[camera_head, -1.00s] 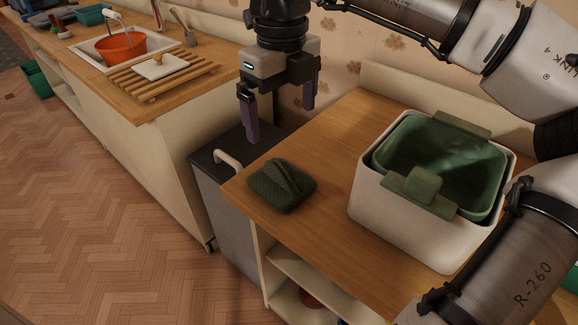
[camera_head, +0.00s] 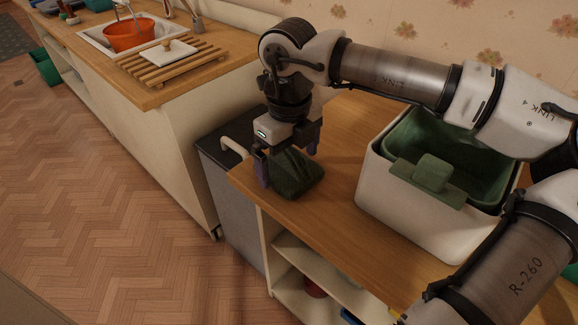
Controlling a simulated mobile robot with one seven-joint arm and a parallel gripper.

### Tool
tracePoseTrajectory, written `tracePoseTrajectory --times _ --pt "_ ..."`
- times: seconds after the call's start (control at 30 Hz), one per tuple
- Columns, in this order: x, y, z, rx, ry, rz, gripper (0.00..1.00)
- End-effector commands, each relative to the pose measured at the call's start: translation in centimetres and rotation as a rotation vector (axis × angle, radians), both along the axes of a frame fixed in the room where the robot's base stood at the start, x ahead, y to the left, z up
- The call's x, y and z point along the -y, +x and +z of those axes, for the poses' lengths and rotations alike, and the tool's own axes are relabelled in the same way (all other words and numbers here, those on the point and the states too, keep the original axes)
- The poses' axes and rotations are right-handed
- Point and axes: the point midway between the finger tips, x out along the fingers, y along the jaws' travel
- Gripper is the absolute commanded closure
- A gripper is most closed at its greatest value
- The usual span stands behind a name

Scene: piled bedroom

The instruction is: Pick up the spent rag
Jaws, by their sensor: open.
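The spent rag looks to be the dark green folded cloth (camera_head: 296,176) on the wooden counter, near its left front corner. My gripper (camera_head: 287,167) is open and low over the cloth. One purple finger is at the cloth's left side and the other is near its far right side, so the cloth lies at least partly between them. The gripper body hides part of the cloth's far edge. I cannot tell whether the fingers touch it.
A white bin (camera_head: 400,200) with a green inner tub (camera_head: 465,150) stands to the right on the same counter (camera_head: 335,205). A dark-topped grey unit (camera_head: 228,195) with a handle is at the left. Beyond it is a counter with a wooden rack (camera_head: 170,62) and an orange bowl (camera_head: 128,33).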

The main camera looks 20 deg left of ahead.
Motion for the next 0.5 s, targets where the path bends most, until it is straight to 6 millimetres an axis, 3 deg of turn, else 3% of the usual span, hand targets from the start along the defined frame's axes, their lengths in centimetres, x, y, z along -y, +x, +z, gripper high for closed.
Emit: tracePoseTrajectory --times 0.23,0.5 --pt "-0.03 -0.01 -0.37 0.000 0.001 0.001 0.00" --pt "-0.02 0.00 -0.35 0.000 0.001 0.001 0.35"
